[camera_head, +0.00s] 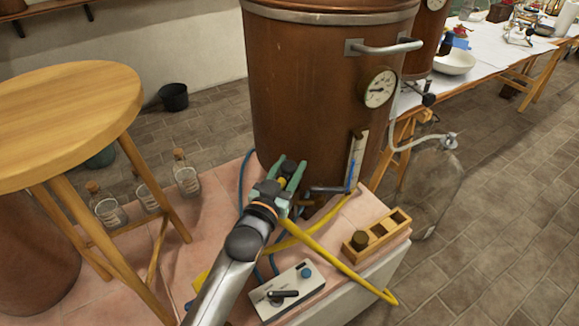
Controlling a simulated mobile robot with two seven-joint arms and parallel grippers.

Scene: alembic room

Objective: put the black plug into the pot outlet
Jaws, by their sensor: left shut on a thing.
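The copper pot (315,90) stands upright in the middle, with a dial gauge on its side. My left gripper (285,174) has green fingers and is close to the pot's lower front. It is shut on a dark piece, which looks like the black plug (289,166), between its fingers. The gripper hides part of the pot's lower wall, and I cannot make out the outlet opening or whether the plug touches it. My right gripper is not in view.
A wooden rack (390,229) with a dark stopper (360,240) stands right of the gripper. A control box (286,292) lies in front. A yellow hose (335,262) crosses the tiled ledge. A round wooden stool (65,115) and bottles (186,175) are left.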

